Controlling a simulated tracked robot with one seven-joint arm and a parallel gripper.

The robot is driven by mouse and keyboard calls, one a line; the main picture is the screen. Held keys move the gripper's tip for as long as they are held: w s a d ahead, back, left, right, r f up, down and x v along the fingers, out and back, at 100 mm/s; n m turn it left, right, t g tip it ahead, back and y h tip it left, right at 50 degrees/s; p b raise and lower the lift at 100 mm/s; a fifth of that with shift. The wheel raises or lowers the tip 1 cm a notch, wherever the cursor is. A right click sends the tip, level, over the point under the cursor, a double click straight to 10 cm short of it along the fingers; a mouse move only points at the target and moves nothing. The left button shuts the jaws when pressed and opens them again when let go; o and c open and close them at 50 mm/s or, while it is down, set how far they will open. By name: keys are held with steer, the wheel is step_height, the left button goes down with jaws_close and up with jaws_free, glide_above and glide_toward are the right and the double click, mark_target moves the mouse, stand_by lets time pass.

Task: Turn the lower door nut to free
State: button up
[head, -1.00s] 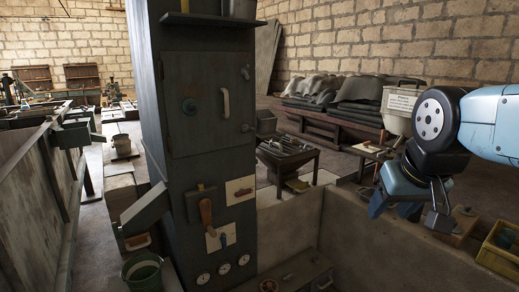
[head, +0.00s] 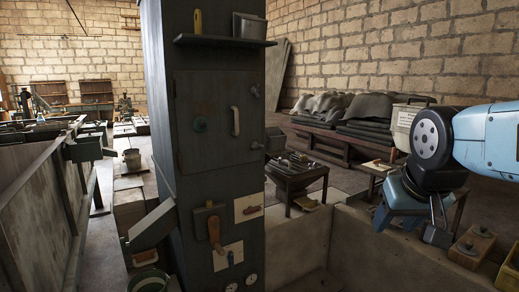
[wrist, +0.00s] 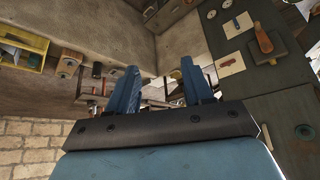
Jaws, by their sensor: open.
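A tall dark grey cabinet (head: 215,210) stands at the centre in the head view. Its shut door (head: 212,145) has a pale handle (head: 235,121) and a round green knob (head: 200,124). The lower door nut (head: 257,145) is a small dark fastener at the door's right edge. The upper door nut (head: 255,91) is above it. My gripper (head: 410,225) is right of the cabinet, well apart from the nut, pointing down. It is open and empty in the wrist view (wrist: 159,70). The lower nut cannot be made out in the wrist view.
A shelf (head: 225,41) juts out above the door. A wooden-handled lever (head: 214,232) sticks out below it. A low wall (head: 400,262) and a small tool table (head: 294,180) stand right of the cabinet. A sloping chute (head: 152,226) is at its left.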

steer(key=w+a, duration=0.2)
steer(key=w, duration=0.7)
steer(key=m+t+y, duration=0.9)
steer(key=m+y, duration=0.1)
steer(key=m, duration=0.1)
glide_toward(257, 147)
steer(key=x, duration=0.8)
steer(key=shift+w+a, duration=0.15)
steer(key=shift+w, duration=0.1)
steer(key=shift+c, duration=0.4)
jaws_close()
